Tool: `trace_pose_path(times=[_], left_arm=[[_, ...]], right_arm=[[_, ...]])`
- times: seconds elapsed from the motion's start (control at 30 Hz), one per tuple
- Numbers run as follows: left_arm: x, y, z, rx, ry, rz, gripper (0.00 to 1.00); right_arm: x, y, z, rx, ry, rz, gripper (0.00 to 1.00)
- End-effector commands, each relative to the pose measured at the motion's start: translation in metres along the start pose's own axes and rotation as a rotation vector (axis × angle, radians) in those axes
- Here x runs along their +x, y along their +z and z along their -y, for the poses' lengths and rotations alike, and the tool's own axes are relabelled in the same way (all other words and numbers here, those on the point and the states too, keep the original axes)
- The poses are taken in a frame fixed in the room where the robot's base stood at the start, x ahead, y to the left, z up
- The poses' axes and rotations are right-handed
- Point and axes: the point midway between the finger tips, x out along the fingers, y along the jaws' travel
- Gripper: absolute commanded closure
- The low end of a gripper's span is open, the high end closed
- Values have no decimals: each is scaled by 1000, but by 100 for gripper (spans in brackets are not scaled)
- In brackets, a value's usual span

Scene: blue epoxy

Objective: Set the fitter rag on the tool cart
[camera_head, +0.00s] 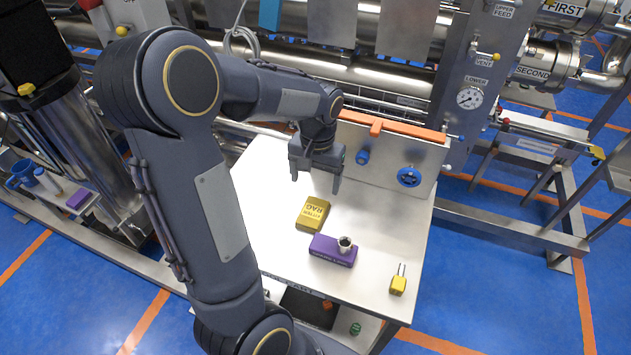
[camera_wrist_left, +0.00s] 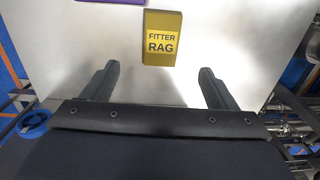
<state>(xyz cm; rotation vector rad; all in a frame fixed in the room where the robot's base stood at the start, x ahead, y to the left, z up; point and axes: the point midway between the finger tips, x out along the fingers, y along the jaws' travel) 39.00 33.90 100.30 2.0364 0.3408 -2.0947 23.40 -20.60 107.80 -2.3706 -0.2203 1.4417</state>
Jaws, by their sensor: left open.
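My left gripper (camera_head: 315,186) is open and empty, above the cart top and on the far side of the rag. Its two fingers (camera_wrist_left: 157,80) are spread wide in the left wrist view, apart from the rag. My right gripper is not in view.
A yellow two-pronged item (camera_head: 398,282) lies near the front right. A metal panel with a blue knob (camera_head: 409,177) bounds the cart's back.

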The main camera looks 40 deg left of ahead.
Motion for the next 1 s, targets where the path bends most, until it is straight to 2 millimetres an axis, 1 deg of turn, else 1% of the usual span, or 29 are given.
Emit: trace_pose_path(times=[0.07,0.17,0.27,0.4,0.5,0.6,0.7,0.8,1.0], left_arm=[[-9,6,-2,2,21,-14,20],[-25,24,-9,9,81,-53,20],[-45,55,-22,30,171,-119,20],[-68,106,-42,71,298,-229,20],[-74,139,-55,102,366,-304,20],[-76,164,-66,126,413,-365,20],[-74,180,-73,142,441,-409,20],[-73,188,-77,151,456,-431,20],[-72,191,-78,154,460,-437,20]], right_arm=[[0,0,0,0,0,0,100],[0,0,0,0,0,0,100],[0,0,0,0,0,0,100],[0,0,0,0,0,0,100],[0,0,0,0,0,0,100],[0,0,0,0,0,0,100],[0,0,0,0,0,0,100],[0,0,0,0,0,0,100],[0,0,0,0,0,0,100]])
